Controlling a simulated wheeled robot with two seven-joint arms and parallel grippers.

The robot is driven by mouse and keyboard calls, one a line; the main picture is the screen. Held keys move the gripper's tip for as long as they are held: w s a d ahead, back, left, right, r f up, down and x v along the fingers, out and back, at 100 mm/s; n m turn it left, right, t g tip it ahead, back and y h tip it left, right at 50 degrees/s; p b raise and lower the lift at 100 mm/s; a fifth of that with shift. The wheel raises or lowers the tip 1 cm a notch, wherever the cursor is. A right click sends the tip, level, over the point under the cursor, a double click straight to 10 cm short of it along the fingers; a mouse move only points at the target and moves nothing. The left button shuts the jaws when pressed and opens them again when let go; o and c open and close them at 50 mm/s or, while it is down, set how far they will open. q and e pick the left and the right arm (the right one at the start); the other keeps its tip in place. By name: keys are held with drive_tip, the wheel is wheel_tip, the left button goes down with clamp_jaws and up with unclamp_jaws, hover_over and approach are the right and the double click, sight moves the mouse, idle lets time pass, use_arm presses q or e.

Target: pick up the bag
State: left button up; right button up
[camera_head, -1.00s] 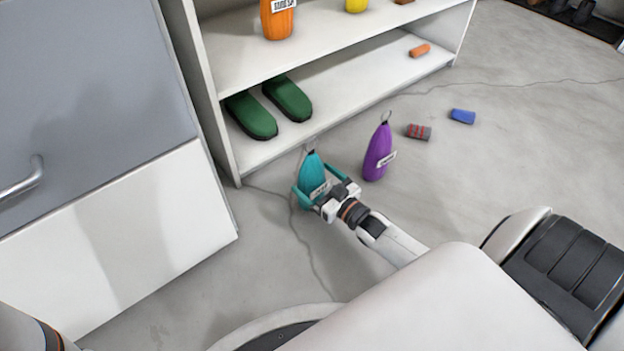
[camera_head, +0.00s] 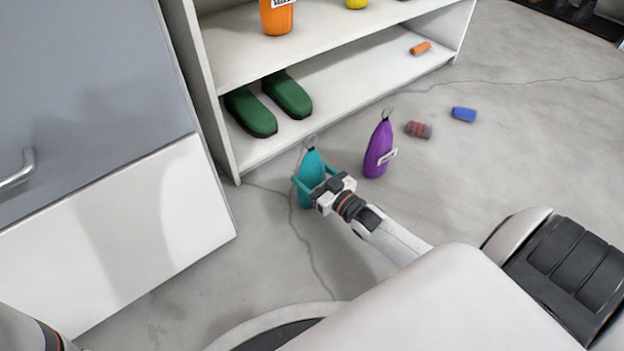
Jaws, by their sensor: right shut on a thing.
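A teal bag (camera_head: 312,166) with a metal ring on top is upright in front of the shelf. My right gripper (camera_head: 314,185) has its teal fingers around the bag's middle and is shut on it. I cannot tell whether the bag's base touches the floor. A purple bag (camera_head: 378,152) with a ring and a white tag stands on the floor just to the right, apart from the gripper. My left gripper is out of view; only part of my left arm shows at the lower left corner.
The white shelf (camera_head: 345,110) holds green slippers (camera_head: 287,95), an orange bottle (camera_head: 277,17) and a small orange piece (camera_head: 420,48). A red-grey roll (camera_head: 418,130) and a blue roll (camera_head: 464,114) lie on the floor. A grey-white cabinet (camera_head: 120,230) stands left.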

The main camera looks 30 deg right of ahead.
sight(313, 147)
wheel_tip(313, 147, up, 10)
drive_tip(key=p, duration=0.8)
drive_tip(key=shift+r+p, duration=0.1)
drive_tip(key=shift+p, duration=0.2)
